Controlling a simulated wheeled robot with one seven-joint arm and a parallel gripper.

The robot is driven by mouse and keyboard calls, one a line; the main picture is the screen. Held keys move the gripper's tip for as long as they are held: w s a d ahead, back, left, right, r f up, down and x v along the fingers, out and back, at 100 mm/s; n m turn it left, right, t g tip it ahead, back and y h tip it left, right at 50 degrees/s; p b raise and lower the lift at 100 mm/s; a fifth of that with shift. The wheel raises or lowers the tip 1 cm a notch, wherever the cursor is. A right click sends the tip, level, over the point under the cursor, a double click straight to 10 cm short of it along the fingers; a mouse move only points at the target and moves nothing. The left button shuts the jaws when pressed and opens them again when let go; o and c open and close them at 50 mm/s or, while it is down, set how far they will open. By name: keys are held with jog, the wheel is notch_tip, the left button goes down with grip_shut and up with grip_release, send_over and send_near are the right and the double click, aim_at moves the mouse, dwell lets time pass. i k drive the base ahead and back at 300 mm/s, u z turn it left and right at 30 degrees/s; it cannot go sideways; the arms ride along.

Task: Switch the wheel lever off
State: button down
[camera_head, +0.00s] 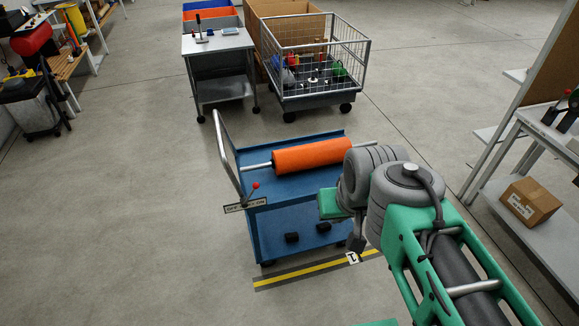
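The wheel lever (253,189) is a thin dark stick with a red ball on top. It stands at the front left corner of a blue cart (290,228) and leans to the right. A small pale label plate (234,208) with dark lettering sits at its foot; the lettering is too small to read surely. My gripper (357,244) is to the right of the lever, near the cart's right side, clearly apart from the lever. My arm hides part of the cart's right end. The fingers are too small and dark to tell whether they are open.
An orange roller (311,155) on a metal bar lies across the cart top. A bent push handle (228,155) rises at the cart's left. Behind stand a grey table (218,42) and a wire cage trolley (318,92).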

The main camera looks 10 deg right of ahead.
aim_at(251, 193)
jog(key=u, duration=0.25)
jog(key=i, duration=0.7)
jog(key=u, duration=0.85)
jog(key=i, duration=0.25)
jog(key=u, duration=0.35)
